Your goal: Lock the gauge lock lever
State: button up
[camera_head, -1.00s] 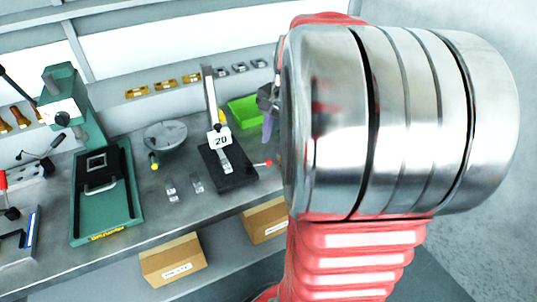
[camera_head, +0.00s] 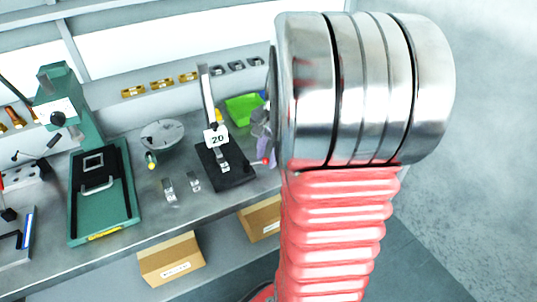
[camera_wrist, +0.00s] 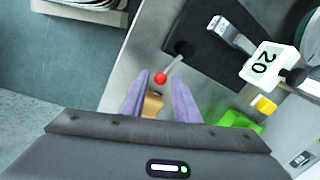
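The gauge stand (camera_head: 228,168) has a black base, a silver column and a white display (camera_head: 216,138) reading 20. Its lock lever (camera_head: 265,161) is a thin rod with a red ball at the right of the base. In the wrist view the red ball (camera_wrist: 160,78) appears between the tips of my gripper (camera_wrist: 159,88), with the rod running up and right to a dark pivot. The purple fingers are apart and open. Contact with the ball cannot be told. In the head view my gripper (camera_head: 262,135) is partly hidden behind my arm.
A green bin (camera_head: 243,108) stands behind the gauge. A round grey dish (camera_head: 162,135), small metal blocks (camera_head: 169,190) and a green press (camera_head: 102,195) are to the left. Cardboard boxes (camera_head: 171,258) sit below the bench. A tan thing (camera_wrist: 152,104) shows between my fingers, its distance unclear.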

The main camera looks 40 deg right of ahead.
grip_shut()
jog(key=shift+w, duration=0.1)
jog(key=shift+w+d+n+y, duration=0.15)
jog(key=shift+w+n, duration=0.15)
jog(key=shift+n, duration=0.4)
jog(key=shift+w+d+n+y, duration=0.15)
jog(key=shift+w+n, duration=0.15)
jog(key=shift+n, duration=0.4)
jog(key=shift+o, duration=1)
grip_release()
jog(key=shift+r, duration=0.1)
jog(key=a+v, duration=0.1)
jog(key=v, duration=1.2)
jog(key=shift+d+r, duration=0.3)
jog(key=shift+d, duration=0.2)
